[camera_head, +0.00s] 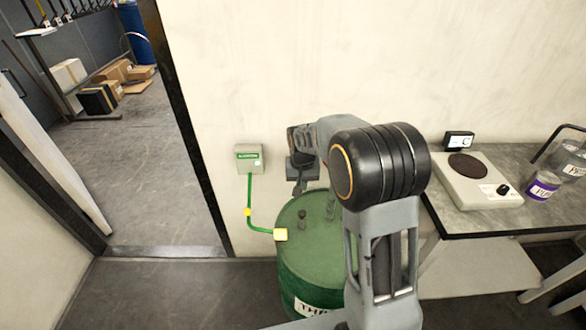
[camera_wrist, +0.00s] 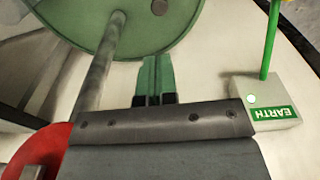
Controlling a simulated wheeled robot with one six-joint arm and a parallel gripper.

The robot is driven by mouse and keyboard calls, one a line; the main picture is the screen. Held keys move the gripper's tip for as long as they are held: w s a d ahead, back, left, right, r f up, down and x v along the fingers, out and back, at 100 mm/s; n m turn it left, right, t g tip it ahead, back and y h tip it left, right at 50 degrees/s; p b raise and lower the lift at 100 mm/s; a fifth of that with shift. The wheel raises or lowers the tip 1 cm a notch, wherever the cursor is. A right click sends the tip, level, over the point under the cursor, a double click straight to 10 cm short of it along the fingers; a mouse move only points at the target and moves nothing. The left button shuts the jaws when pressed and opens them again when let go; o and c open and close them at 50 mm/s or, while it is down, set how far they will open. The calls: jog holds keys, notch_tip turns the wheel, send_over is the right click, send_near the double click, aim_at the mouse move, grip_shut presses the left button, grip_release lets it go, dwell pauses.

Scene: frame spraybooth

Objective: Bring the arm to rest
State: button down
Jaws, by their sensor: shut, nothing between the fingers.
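My arm (camera_head: 380,225) rises in the middle of the head view and bends over the green drum (camera_head: 308,262). My gripper (camera_wrist: 155,64) is shut and empty, its two fingers side by side in the wrist view. In the head view its end is small and dark above the back of the drum, partly hard to make out. The drum's lid (camera_wrist: 130,22) fills the top of the wrist view. The grey earth box (camera_head: 249,158) is on the wall left of my gripper; it also shows at the right of the wrist view (camera_wrist: 265,105).
A green cable (camera_head: 249,195) runs from the box to a yellow clamp (camera_head: 281,235) at the drum's rim. A bench (camera_head: 505,220) with a hotplate (camera_head: 476,182) and a purple-labelled jar (camera_head: 541,187) stands right. An open doorway (camera_head: 135,150) is left. A red disc (camera_wrist: 32,150) is lower left in the wrist view.

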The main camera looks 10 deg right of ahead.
jog(key=shift+r, duration=0.2)
jog(key=s+r+n+t+p, duration=0.1)
jog(key=s+r+p, duration=0.2)
jog(key=s+r, duration=0.4)
jog(key=s+r+n+t+p, duration=0.1)
jog(key=s+r+t+p, duration=0.1)
jog(key=s+r, duration=0.6)
jog(key=s+p, duration=0.1)
jog(key=s, duration=0.5)
jog(key=shift+d+r+y, duration=0.15)
jog(key=shift+y, duration=0.15)
